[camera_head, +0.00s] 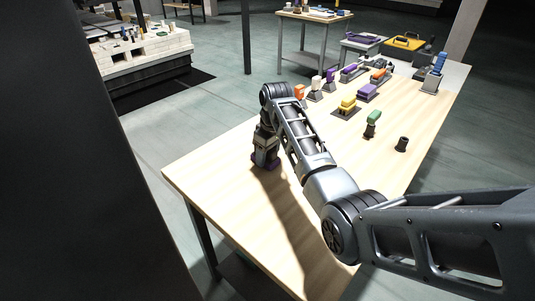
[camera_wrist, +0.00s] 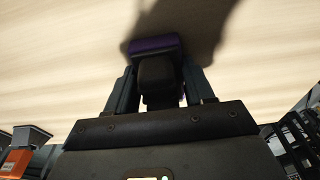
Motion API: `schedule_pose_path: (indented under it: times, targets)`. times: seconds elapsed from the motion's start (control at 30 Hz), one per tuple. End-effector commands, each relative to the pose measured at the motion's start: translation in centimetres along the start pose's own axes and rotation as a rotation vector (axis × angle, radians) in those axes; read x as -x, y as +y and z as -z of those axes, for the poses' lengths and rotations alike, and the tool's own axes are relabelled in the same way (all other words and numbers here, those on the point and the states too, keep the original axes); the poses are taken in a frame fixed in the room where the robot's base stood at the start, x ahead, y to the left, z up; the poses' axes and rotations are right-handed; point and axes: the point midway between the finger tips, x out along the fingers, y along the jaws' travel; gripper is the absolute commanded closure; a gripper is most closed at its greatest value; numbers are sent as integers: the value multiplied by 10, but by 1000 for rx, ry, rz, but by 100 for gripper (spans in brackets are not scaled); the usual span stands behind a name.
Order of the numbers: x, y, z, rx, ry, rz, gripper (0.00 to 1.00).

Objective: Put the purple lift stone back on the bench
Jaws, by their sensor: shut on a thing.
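The purple lift stone (camera_wrist: 152,45) shows in the wrist view at the far end of my gripper (camera_wrist: 157,85). It has a purple edge and a dark block that sits between the two fingers. My gripper is shut on it. In the head view my gripper (camera_head: 265,158) points down at the left part of the wooden bench (camera_head: 235,190). A little of the purple stone shows low at the fingertips there, at or just above the bench top. I cannot tell whether the stone touches the wood.
A dark cup-like piece (camera_head: 402,144) stands at the right. The bench's near left is clear. A kiln car (camera_head: 140,50) stands at back left.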

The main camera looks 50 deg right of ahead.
Motion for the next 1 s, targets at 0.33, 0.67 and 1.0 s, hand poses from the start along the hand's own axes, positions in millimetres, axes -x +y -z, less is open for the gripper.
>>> schedule_pose_path:
  times: [0.33, 0.67, 1.0]
  targets:
    - [-1, 0, 0, 0, -1, 0, 22]
    - [8, 0, 1, 0, 1, -1, 22]
    - [72, 0, 1, 0, 4, -2, 22]
